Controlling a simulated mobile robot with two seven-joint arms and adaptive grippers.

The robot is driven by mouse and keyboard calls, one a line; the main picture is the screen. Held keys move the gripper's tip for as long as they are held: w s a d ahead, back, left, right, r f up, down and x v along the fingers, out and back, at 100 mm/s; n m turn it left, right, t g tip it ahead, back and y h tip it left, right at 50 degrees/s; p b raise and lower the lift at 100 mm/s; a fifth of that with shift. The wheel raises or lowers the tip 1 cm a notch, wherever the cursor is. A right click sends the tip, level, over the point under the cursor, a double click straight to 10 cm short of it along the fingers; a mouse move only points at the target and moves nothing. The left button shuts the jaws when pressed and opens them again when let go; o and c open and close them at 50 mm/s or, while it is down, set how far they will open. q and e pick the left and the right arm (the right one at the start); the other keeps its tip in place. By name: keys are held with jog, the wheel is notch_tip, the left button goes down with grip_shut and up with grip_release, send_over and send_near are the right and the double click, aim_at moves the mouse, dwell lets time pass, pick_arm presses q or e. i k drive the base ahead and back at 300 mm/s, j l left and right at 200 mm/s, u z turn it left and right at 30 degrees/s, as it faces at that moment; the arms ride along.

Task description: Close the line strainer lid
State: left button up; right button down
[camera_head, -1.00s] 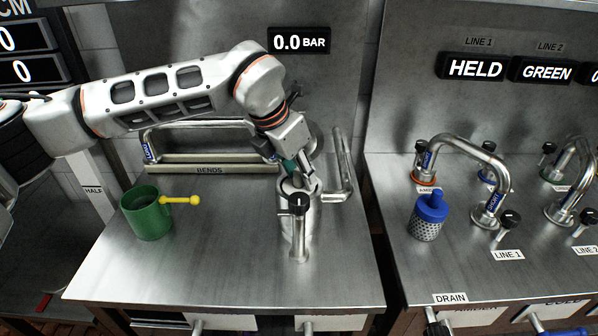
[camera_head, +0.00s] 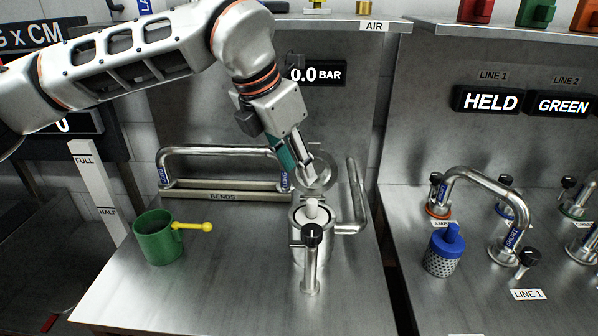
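The line strainer (camera_head: 327,243) is an upright metal cylinder on the left steel counter. Its top is open and a pale rounded piece shows inside the mouth. A round metal disc (camera_head: 323,172), which looks like its lid, stands raised behind the mouth, partly hidden by my gripper. My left gripper (camera_head: 302,178) points down just above the strainer and in front of the disc. Whether it touches the disc, and how far its fingers are apart, I cannot tell. My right gripper is not in view.
A black-knobbed valve post (camera_head: 311,265) stands in front of the strainer. A green mug (camera_head: 157,240) with a yellow handle is at the left. A bent pipe (camera_head: 358,200) rises at its right. A blue-topped perforated basket (camera_head: 441,258) sits on the right counter.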

aim_at(325, 167)
jog(key=k, duration=1)
